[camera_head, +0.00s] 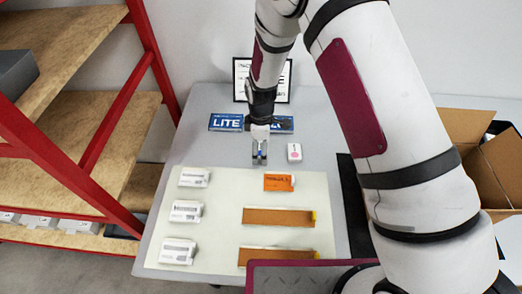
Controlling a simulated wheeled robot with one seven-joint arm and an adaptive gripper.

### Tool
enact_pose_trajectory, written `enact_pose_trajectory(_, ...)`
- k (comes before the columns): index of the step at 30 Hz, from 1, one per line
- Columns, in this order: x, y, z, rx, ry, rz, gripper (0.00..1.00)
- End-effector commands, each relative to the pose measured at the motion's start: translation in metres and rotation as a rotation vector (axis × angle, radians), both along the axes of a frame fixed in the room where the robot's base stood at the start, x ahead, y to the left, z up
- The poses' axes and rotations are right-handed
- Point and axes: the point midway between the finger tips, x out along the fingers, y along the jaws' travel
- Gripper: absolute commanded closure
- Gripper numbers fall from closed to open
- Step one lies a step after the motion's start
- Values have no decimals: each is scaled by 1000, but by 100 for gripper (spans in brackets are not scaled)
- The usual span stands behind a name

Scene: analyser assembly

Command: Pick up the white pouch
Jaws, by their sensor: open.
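Three small white packets with printed labels lie in a column on the left of the pale mat: a far one (194,177), a middle one (185,211) and a near one (177,251). A small white item with a pink round mark (294,152) lies on the table just beyond the mat. I cannot tell for sure which one is the white pouch. My gripper (260,160) is open and points down near the mat's far edge, left of the pink-marked item. Nothing shows between its fingers.
An orange packet (279,182) and two long brown strips (278,217) (279,254) lie on the right of the mat (223,225). A red-framed shelf (102,143) is left, a cardboard box (501,165) right.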

Motion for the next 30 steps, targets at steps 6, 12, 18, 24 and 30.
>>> enact_pose_trajectory(6, 0, 0, 0, 0, 0, 0, 42)
enact_pose_trajectory(12, 0, 0, 0, 0, 0, 0, 65)
enact_pose_trajectory(18, 0, 0, 0, 0, 0, 0, 65)
enact_pose_trajectory(24, 1, 0, 6, 1, -1, 0, 65)
enact_pose_trajectory(30, 2, 0, 24, 2, -3, 0, 65)
